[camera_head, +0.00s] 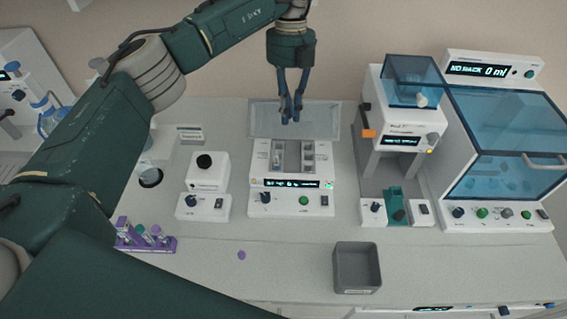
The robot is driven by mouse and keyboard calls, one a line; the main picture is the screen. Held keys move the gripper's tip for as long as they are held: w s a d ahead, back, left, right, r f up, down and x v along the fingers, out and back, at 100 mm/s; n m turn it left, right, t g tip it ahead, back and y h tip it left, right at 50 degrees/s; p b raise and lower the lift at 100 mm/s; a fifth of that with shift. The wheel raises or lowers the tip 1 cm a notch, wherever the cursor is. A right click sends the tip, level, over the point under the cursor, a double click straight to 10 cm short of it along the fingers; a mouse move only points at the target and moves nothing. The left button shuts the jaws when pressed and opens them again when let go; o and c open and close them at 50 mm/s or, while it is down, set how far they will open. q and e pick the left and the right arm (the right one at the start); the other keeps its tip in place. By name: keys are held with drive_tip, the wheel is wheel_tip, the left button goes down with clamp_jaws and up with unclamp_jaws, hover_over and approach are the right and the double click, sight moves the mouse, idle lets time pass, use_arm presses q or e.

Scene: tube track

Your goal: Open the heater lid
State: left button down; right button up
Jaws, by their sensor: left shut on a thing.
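The heater (290,201) is the white block with a lit display and two rows of wells, near the middle of the bench. Its clear grey lid (264,119) is raised and leans back behind the wells, leaving them uncovered. My left gripper (291,117) points down at the lid, with its fingers close together. It appears shut on the lid, but the fingers hide the exact point of contact. My right gripper is out of view.
A purple tube rack (160,246) and a purple cap (241,255) lie at the front left. A grey bin (357,268) stands at the front. Blue-windowed machines (510,125) fill the right.

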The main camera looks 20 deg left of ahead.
use_arm(q)
drive_tip(key=shift+w+a, duration=0.35)
drive_tip(key=shift+w, duration=0.1)
drive_tip(key=shift+w+r+p, duration=0.35)
drive_tip(key=shift+p, duration=0.15)
drive_tip(key=shift+w+a+r+p, duration=0.15)
drive_tip(key=shift+w+r+p, duration=0.1)
drive_tip(key=shift+w+p, duration=0.25)
drive_tip(key=shift+w+a+r+p, duration=0.15)
drive_tip(key=shift+w+r+p, duration=0.1)
drive_tip(key=shift+w+p, duration=0.2)
drive_tip(key=shift+w+a, duration=0.1)
drive_tip(key=shift+w, duration=0.3)
drive_tip(key=shift+s, duration=0.1)
